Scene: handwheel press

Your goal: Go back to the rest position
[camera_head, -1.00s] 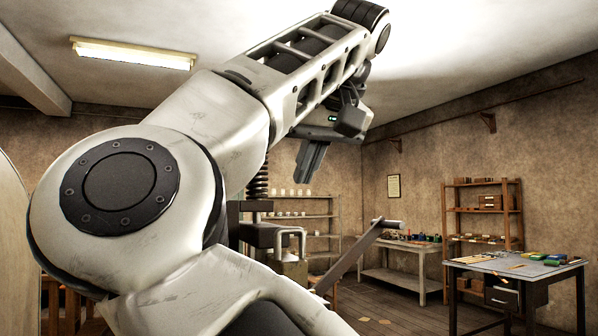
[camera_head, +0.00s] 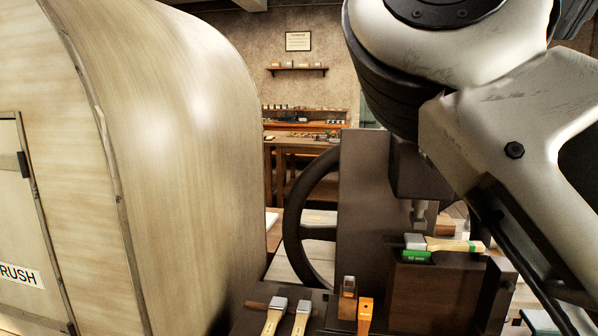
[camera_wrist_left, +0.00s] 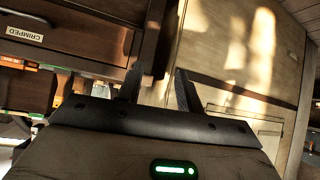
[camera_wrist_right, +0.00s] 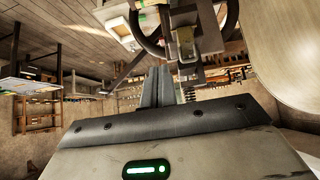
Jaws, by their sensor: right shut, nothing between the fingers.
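My right arm (camera_head: 480,60) fills the upper right of the head view, with its gripper not clearly seen there. In the right wrist view, my right gripper (camera_wrist_right: 156,86) has its fingers together and is empty, pointing toward the press from a distance. In the left wrist view, my left gripper (camera_wrist_left: 158,90) has its fingers apart with nothing between them, near dark drawers. The press (camera_head: 362,190) stands mid-view with a dark handwheel (camera_head: 294,220) beside it; the wheel also shows in the right wrist view (camera_wrist_right: 135,32).
A large beige rounded cabinet (camera_head: 190,130) fills the left of the head view. A workbench (camera_head: 300,140) stands behind. A drawer label (camera_wrist_left: 24,33) reads "CRIMPED" in the left wrist view.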

